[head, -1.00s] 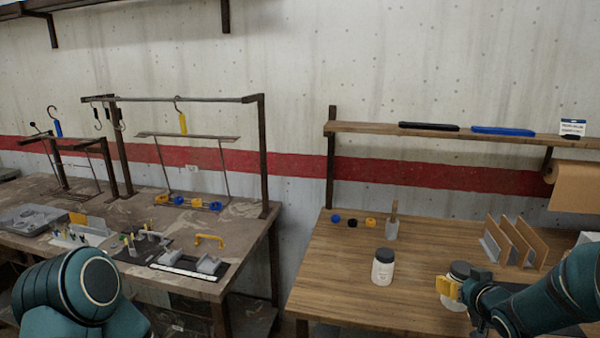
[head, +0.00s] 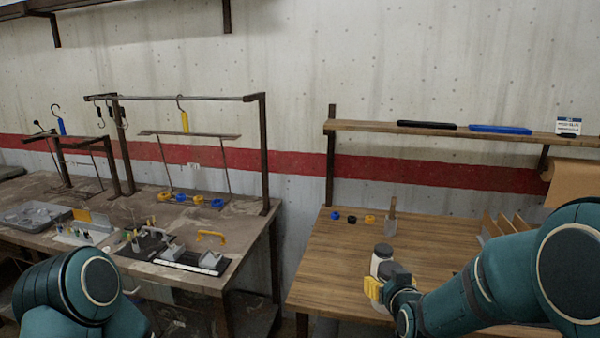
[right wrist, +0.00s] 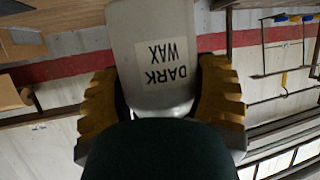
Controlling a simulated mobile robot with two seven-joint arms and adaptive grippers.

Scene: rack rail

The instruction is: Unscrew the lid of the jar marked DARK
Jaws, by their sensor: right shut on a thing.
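The pale jar marked DARK WAX (right wrist: 150,50) fills the space between the yellow fingers of my right gripper (right wrist: 158,80) in the right wrist view, its label upside down there. My right gripper (head: 374,290) is shut on it above the right-hand table. My left gripper is out of view; only my left arm shows.
The wooden table (head: 330,270) is clear on its left. Blue, black and yellow rings (head: 352,219) and a small holder with a stick (head: 391,222) stand at the back. A shelf (head: 370,127) hangs above. Dividers (head: 490,228) stand behind my right arm.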

